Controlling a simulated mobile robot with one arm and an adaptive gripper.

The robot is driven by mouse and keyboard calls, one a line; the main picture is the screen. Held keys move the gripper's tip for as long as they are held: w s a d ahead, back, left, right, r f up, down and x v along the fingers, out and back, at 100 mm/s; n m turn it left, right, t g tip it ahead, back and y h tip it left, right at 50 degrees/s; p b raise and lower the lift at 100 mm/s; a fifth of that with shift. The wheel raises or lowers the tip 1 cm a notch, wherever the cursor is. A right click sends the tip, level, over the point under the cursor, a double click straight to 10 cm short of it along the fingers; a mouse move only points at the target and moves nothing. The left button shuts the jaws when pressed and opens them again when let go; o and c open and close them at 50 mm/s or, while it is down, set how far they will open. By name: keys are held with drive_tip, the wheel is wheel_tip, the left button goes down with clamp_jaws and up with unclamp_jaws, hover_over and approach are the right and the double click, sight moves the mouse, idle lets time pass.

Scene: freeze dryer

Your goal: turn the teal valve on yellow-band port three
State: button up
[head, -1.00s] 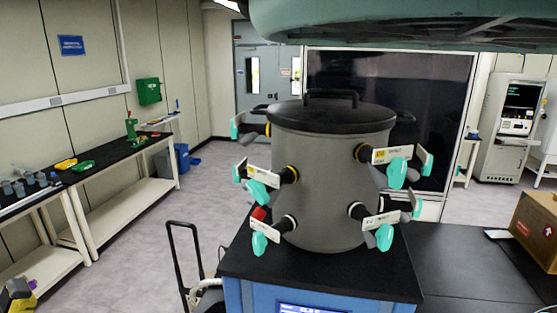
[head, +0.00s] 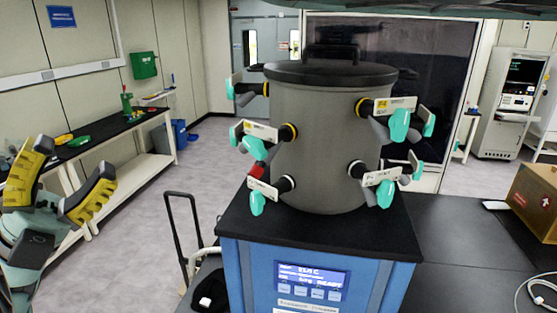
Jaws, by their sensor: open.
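The grey drum (head: 325,150) of the freeze dryer carries several ports with teal valves. A yellow-band port (head: 290,132) at the drum's left has a white tag (head: 261,131) and a teal valve (head: 255,147). Another yellow-band port (head: 362,106) at the right has a tag with a yellow mark (head: 395,105) and a teal valve (head: 399,125). The tag numbers are too small to read surely. My gripper (head: 74,160), with yellow-padded fingers, is open and empty at the left, well apart from the drum and valves.
Lower ports with teal valves (head: 257,203) (head: 385,193) have pale bands; a red piece (head: 256,170) sits near the left one. The drum stands on a blue base with a display (head: 312,275). A cardboard box (head: 533,200) is at right. A cart handle (head: 183,240) stands left of the base.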

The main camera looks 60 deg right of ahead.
drive_tip(key=d+f+t+y+b, duration=0.4)
drive_tip(key=d+f+y+b, duration=0.2)
drive_tip(key=d+f+b, duration=0.3)
drive_tip(key=t+b, duration=0.5)
drive_tip(key=t, duration=0.1)
approach(249, 147)
drive_tip(key=d+p, duration=0.2)
drive_tip(key=d, duration=0.1)
drive_tip(key=s+d+p, duration=0.1)
drive_tip(key=d+p, duration=0.2)
drive_tip(key=d+r+p, duration=0.1)
drive_tip(key=d+p, duration=0.1)
drive_tip(key=d, duration=0.1)
drive_tip(key=shift+s+p, duration=0.35)
drive_tip(key=shift+p, duration=0.05)
drive_tip(key=shift+d+f, duration=0.25)
drive_tip(key=shift+d, duration=0.5)
drive_tip(key=shift+a+t, duration=0.1)
drive_tip(key=shift+t, duration=0.2)
clamp_jaws()
